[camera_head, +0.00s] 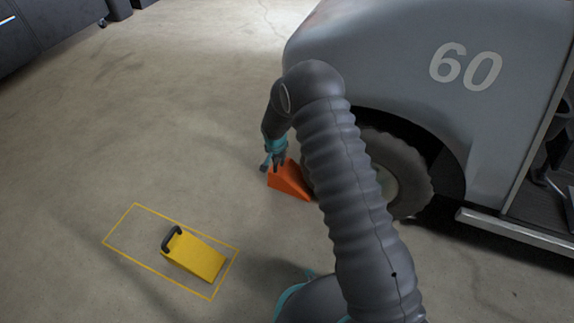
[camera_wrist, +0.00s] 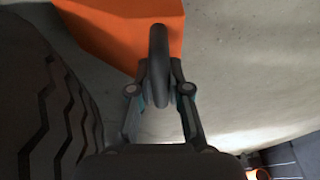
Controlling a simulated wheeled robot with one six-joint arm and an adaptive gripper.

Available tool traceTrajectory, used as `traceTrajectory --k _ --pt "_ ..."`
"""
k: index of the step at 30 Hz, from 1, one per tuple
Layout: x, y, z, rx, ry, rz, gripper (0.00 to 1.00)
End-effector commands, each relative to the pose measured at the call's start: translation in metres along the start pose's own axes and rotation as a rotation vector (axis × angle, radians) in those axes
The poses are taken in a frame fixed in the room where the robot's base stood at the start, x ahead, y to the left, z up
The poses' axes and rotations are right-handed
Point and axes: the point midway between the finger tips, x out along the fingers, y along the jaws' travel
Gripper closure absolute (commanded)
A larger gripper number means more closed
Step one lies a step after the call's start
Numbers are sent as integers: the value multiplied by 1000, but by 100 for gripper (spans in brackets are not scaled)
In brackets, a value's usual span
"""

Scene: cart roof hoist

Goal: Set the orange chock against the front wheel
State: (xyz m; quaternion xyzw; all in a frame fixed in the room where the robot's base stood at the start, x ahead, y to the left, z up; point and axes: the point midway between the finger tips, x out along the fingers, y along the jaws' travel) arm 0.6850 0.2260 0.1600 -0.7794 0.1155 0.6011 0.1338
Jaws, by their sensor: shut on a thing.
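The orange chock (camera_head: 288,183) is on or just above the floor at the left side of the cart's front wheel (camera_head: 408,170). My gripper (camera_head: 275,160) is shut on the chock's dark handle. In the wrist view the handle (camera_wrist: 158,50) stands between the two fingers (camera_wrist: 160,88), with the orange body (camera_wrist: 110,25) beyond. The tyre tread (camera_wrist: 45,100) fills the left of that view, close beside the chock. My arm hides part of the wheel in the head view. I cannot tell whether the chock touches the tyre.
A yellow chock (camera_head: 195,254) with a dark handle lies within a yellow floor outline (camera_head: 120,222) at lower left. The grey cart body (camera_head: 400,60), marked 60, overhangs the wheel. Dark cabinets (camera_head: 45,30) stand at the far left. The floor between is clear.

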Motion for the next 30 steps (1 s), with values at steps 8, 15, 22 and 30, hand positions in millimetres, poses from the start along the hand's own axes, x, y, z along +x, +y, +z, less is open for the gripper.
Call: traceTrajectory --k 8,15,22,30 --pt "-2 24 -1 3 0 1 100" --pt "3 37 0 0 0 0 100" --pt "12 39 3 2 -1 2 100" --pt "14 40 4 3 -4 5 66"
